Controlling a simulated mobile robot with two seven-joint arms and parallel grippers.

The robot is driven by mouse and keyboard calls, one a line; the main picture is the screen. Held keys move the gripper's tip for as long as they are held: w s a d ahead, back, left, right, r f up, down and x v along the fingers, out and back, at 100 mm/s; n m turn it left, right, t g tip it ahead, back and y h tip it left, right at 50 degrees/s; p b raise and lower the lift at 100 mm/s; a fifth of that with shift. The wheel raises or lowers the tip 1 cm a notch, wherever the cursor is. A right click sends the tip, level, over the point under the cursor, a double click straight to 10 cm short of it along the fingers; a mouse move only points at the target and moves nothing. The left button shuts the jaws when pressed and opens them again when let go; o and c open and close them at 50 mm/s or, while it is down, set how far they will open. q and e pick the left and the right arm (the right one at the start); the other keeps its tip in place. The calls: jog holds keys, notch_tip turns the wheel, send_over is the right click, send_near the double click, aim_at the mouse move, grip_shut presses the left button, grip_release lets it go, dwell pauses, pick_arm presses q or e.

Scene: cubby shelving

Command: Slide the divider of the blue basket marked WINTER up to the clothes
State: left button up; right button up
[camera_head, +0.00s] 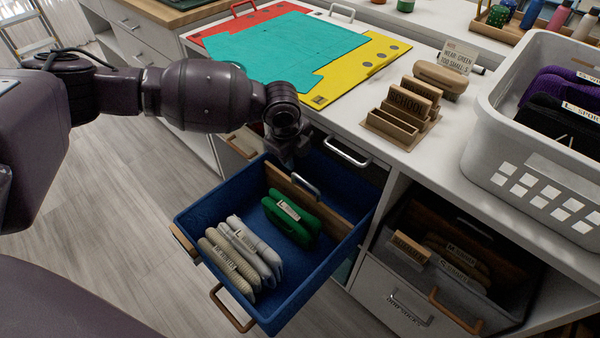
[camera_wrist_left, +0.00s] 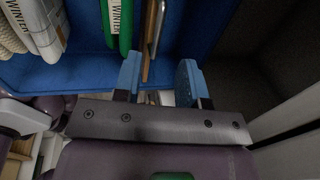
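The blue basket (camera_head: 290,300) is pulled out of the cubby, open side up. Its wooden divider (camera_head: 335,222) stands upright across it and carries a metal handle (camera_head: 306,187). A green folded garment (camera_head: 290,220) stands just in front of the divider, with a small gap; pale knitted garments (camera_head: 242,258) stand further toward the front. Labels reading WINTER show in the left wrist view on the green garment (camera_wrist_left: 112,25). My right gripper is out of view.
The white counter (camera_head: 400,160) lies behind the basket, with a teal sheet on a coloured board (camera_head: 285,50), wooden label blocks (camera_head: 410,103) and a grey basket (camera_head: 520,165). A lower grey drawer (camera_head: 390,300) is to the right. Open floor (camera_head: 110,200) is at left.

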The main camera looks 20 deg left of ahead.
aim_at(300, 177)
pick_arm(q)
jog(key=f, duration=0.2)
jog(key=f+b, duration=0.1)
jog(key=f, duration=0.2)
jog(key=w+f+b, duration=0.1)
jog(key=f, duration=0.1)
jog(key=shift+w+d+f, duration=0.1)
jog(key=shift+d+f, duration=0.15)
jog(key=shift+w+f, duration=0.2)
jog(key=shift+f, duration=0.3)
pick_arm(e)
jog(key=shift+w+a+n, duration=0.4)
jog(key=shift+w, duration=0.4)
pick_arm(q)
grip_shut()
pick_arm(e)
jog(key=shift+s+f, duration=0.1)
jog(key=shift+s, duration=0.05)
